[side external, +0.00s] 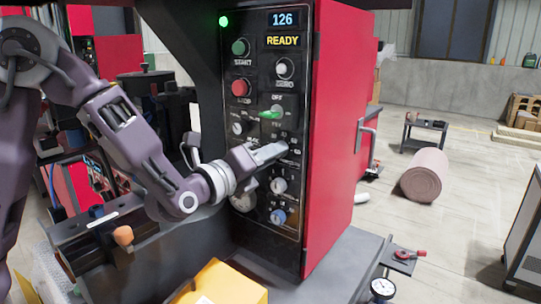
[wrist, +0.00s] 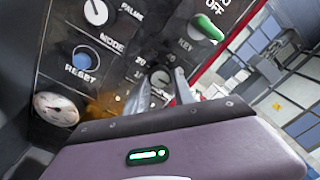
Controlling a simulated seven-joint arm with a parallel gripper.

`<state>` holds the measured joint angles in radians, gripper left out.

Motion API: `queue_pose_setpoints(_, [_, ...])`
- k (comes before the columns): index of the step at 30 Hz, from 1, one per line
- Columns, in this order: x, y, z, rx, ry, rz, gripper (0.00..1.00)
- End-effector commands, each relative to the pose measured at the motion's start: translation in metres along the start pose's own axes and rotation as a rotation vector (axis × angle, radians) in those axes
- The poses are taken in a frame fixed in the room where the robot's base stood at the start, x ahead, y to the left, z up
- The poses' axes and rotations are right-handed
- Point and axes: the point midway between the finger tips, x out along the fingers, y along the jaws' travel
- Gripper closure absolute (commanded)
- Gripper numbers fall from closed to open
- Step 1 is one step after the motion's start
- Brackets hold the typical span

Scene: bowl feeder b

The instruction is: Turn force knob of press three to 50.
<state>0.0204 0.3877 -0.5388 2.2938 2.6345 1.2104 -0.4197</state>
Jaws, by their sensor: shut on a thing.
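The press panel (side external: 262,95) is black with a lit display reading 126 and a yellow READY line. My gripper (side external: 282,148) reaches the panel's middle right, below the green key switch (side external: 272,114). In the wrist view my gripper (wrist: 165,92) has its two metal fingers closed about a small round knob (wrist: 160,77) with a light pointer and a printed scale. Its name label is not readable, and the fingers hide part of the knob and scale, so I cannot tell its exact setting. In the side view the hand hides this knob.
Nearby on the panel are the mode knob (wrist: 96,12), the blue reset button (wrist: 86,58), the round gauge (wrist: 55,108) and the green key switch (wrist: 207,28). A yellow object (side external: 225,284) lies below.

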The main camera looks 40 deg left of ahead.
Motion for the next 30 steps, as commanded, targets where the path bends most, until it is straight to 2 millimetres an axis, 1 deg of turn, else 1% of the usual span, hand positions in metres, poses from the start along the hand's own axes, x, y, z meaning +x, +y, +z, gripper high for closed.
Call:
queue_pose_setpoints(5, [-0.0002, -0.0001, -0.0006, -0.105, -0.002, -0.003, 1.0])
queue_pose_setpoints(21, [-0.0003, -0.0004, -0.0008, -0.539, -0.016, -0.017, 1.0])
queue_pose_setpoints(30, [-0.0003, -0.0007, -0.0011, -0.685, -0.019, -0.021, 1.0])
